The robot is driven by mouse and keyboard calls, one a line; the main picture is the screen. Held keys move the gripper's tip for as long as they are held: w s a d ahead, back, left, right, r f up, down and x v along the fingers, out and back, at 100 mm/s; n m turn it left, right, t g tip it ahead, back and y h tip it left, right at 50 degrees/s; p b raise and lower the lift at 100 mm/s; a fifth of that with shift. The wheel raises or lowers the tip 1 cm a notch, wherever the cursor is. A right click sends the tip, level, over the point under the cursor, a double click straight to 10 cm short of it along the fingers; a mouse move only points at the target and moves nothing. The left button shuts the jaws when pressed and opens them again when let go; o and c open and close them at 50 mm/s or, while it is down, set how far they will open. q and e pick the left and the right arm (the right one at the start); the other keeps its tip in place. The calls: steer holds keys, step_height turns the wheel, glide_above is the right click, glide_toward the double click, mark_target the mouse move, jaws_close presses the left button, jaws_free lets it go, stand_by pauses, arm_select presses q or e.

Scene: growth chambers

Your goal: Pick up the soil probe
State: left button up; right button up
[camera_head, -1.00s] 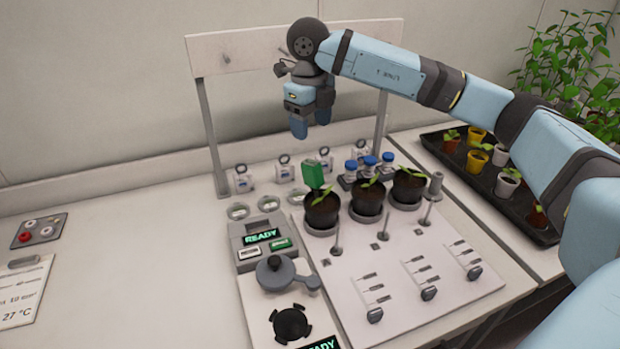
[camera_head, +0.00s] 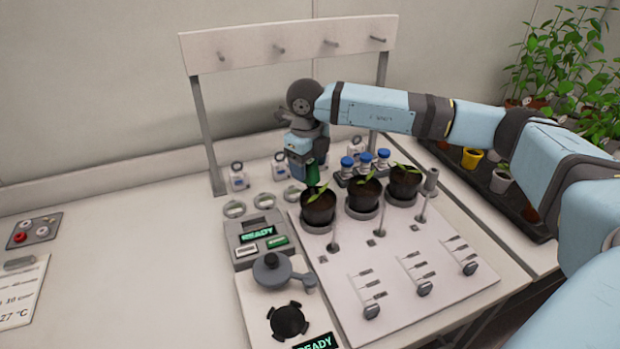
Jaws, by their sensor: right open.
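The soil probe, a green-headed tool (camera_head: 312,176), stands upright in the leftmost dark plant pot (camera_head: 318,212). My right gripper (camera_head: 304,162) points down over the probe, with its blue fingers at the green head. The fingers are open, and the head is partly hidden behind them. Whether they touch the head cannot be told. My left gripper is out of view.
Two more potted seedlings (camera_head: 363,196) stand right of the probe's pot, with blue-capped bottles (camera_head: 365,162) behind. A pegged rack board (camera_head: 290,46) rises at the back. The left bench is mostly clear.

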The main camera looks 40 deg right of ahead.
steer(key=c, duration=1)
steer(key=shift+c, duration=0.6)
steer(key=shift+r, duration=0.15)
